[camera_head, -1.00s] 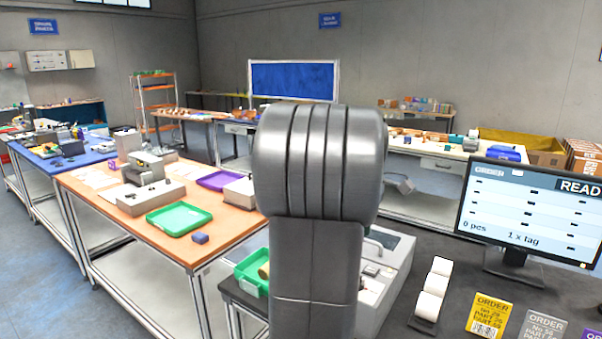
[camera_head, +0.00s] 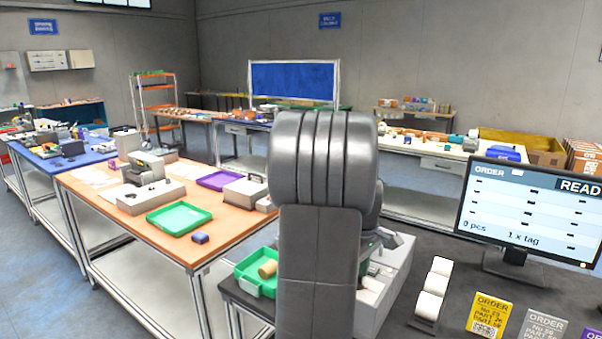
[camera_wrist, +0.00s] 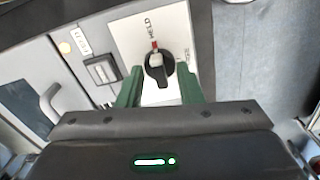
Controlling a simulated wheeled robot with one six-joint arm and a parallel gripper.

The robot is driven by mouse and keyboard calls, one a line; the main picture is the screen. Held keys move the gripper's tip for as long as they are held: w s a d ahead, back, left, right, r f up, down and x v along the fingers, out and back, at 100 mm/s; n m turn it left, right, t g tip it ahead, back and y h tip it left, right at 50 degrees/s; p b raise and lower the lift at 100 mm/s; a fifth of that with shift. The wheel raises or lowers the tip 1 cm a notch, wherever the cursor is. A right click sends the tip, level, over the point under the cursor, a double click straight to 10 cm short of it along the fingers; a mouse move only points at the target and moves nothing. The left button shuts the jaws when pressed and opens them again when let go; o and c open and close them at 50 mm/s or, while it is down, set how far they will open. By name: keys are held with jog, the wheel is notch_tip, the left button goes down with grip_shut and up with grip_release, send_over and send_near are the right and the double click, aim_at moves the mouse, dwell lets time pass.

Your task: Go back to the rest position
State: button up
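In the wrist view my gripper (camera_wrist: 159,88) shows two green fingers that stand apart with nothing held between them. Beyond the fingertips is a black rotary knob (camera_wrist: 158,72) on a white plate (camera_wrist: 128,38) of a grey machine. Its red mark points to the word HELD; the other label is partly hidden. I cannot tell whether the fingers touch the knob. In the head view my arm stands in the middle and hides the gripper and most of the grey machine (camera_head: 385,285).
A monitor (camera_head: 530,210) on the dark bench reads READ. A green bin (camera_head: 250,283) with a tan roll (camera_head: 267,268) is left of my arm. A wooden-topped table (camera_head: 100,185) is further left.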

jog(key=m+b, duration=0.1)
jog(key=m, duration=0.3)
jog(key=shift+f, duration=0.1)
jog(key=m+b, duration=0.1)
jog(key=m, duration=0.3)
jog(key=shift+b, duration=0.4)
jog(key=m+b, duration=0.2)
jog(key=m, duration=0.2)
jog(key=shift+m, duration=0.3)
jog(key=shift+m+b, duration=1.2)
jog(key=shift+m, duration=0.4)
